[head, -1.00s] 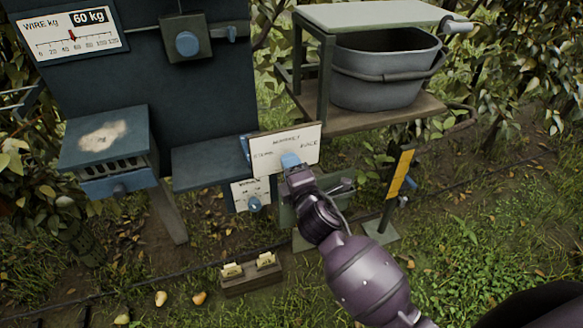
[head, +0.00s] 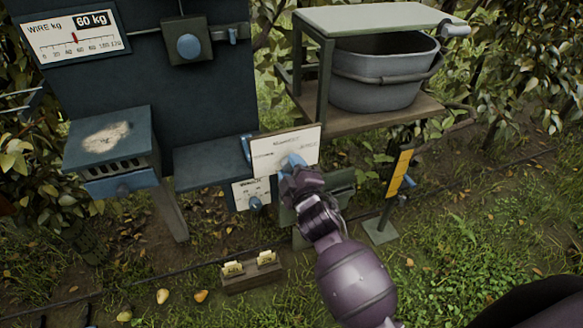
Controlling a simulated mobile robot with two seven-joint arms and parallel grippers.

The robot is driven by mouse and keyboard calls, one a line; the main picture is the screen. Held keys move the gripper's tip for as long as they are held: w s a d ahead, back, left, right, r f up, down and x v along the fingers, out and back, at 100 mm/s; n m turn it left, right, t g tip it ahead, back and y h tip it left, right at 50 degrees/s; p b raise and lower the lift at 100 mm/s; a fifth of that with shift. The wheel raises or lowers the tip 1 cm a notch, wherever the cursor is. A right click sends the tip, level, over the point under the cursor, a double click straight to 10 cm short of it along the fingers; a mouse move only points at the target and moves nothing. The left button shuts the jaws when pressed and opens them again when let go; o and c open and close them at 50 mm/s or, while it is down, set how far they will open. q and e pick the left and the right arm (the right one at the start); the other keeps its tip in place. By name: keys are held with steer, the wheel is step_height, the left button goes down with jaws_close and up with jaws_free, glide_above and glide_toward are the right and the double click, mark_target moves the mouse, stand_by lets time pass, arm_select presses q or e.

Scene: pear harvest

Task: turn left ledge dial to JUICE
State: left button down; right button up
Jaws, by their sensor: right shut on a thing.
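A white label plate (head: 268,153) is fixed at the right end of the blue ledge (head: 215,166). A blue dial (head: 292,160) sits on this plate. My right gripper (head: 294,172) is shut on the dial, and its jaws and wrist cover most of it. The lettering on the plate is too blurred to read surely, and I cannot tell where the dial points. My left gripper is not in view.
A second, smaller plate with a blue knob (head: 255,204) hangs just below. A grey tub (head: 385,75) stands on a shelf to the right. A wooden block with yellow tags (head: 252,273) and a few pears (head: 163,296) lie on the ground. A yellow-marked post (head: 400,175) stands to the right.

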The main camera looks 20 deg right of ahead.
stand_by(0.4)
steer(key=o, duration=0.9)
steer(key=s, duration=1)
steer(key=shift+s+d, duration=0.2)
steer(key=shift+s, duration=0.2)
steer(key=s+d+f+m+g, duration=0.2)
steer(key=s+d+f+m, duration=0.1)
steer(key=s+f, duration=0.2)
steer(key=s+d+f+m+g, duration=0.2)
steer(key=s+d+f+m, duration=0.2)
steer(key=s+f, duration=0.1)
steer(key=s+d+f+m+g, duration=0.2)
steer(key=s+d+f+m, duration=0.1)
steer(key=f, duration=0.4)
steer(key=shift+s+d+f+m+h, duration=0.1)
steer(key=shift+s+f+m+h, duration=0.1)
steer(key=shift+s+m, duration=0.25)
steer(key=shift+s+d+f+m+h, duration=0.1)
steer(key=shift+s+m+h, duration=0.15)
steer(key=shift+s, duration=0.35)
